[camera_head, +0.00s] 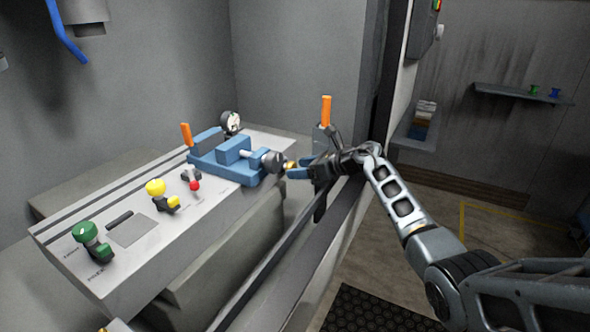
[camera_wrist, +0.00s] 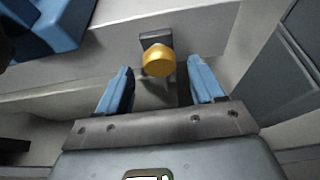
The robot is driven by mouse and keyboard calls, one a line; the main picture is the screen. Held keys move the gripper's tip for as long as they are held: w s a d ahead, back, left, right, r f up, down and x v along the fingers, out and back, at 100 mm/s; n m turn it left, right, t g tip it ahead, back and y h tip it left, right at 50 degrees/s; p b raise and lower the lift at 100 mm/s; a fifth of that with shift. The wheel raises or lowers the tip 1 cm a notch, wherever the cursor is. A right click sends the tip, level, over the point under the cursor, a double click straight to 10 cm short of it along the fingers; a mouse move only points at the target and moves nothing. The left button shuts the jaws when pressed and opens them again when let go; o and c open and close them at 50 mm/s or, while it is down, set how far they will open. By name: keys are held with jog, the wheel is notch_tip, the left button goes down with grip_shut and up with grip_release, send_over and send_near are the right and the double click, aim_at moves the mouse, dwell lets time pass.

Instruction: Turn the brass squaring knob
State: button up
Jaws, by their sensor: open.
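The brass knob (camera_wrist: 158,60) shows in the wrist view as a rounded gold end on a dark mount, fixed to the grey bench's side. A small brass part (camera_head: 290,165) also shows in the head view, right at my fingertips and partly hidden by them. My gripper (camera_head: 297,171) is open at the bench's right end. In the wrist view its two blue fingers (camera_wrist: 159,78) stand left and right of the knob, with a gap on each side. The knob is at about the level of the fingertips; I cannot tell how deep it sits between them.
A blue vise-like fixture (camera_head: 235,155) with a dial gauge (camera_head: 231,122) and an orange handle (camera_head: 187,135) sits close left of my gripper. Another orange handle (camera_head: 326,111) stands behind it. Green (camera_head: 92,240) and yellow (camera_head: 156,188) knobs are on the panel. A dark frame edge runs below my arm.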

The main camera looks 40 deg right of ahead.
jog(key=shift+x, duration=1.15)
jog(key=shift+c, duration=0.5)
jog(key=c, duration=1)
jog(key=shift+o, duration=0.2)
jog(key=shift+w+m+y+b, duration=0.1)
jog(key=shift+m+y+b, duration=0.75)
jog(key=shift+m+y, duration=0.85)
jog(key=shift+m+g, duration=0.3)
jog(key=shift+m, duration=0.1)
